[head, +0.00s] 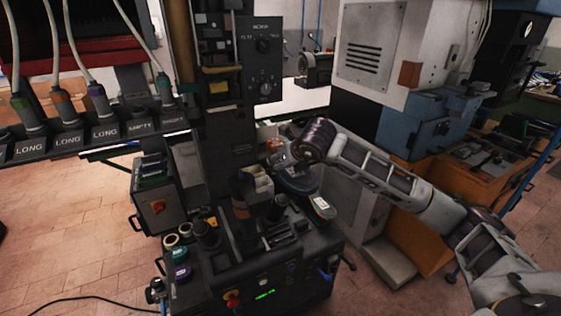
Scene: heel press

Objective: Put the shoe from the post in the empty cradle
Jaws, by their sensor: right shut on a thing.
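My right gripper (279,160) reaches in from the right, over the back right of the press. It is shut on what looks like the shoe (300,184), a dark rounded thing with a teal edge just below the fingers. The wrist and clutter hide the grip, and I cannot tell whether the shoe still touches the post. A rack at the left has labelled places, and the one marked EMPTY (138,126) has no cable running to it. I cannot make out a separate cradle. My left gripper is not in view.
The press (262,240) fills the middle, with knobs and tape rolls (177,248) on its top. A labelled pad (322,206) sits at its right edge. Corded tools (98,98) stand in the rack. A grey and blue machine (410,125) stands close behind my right arm.

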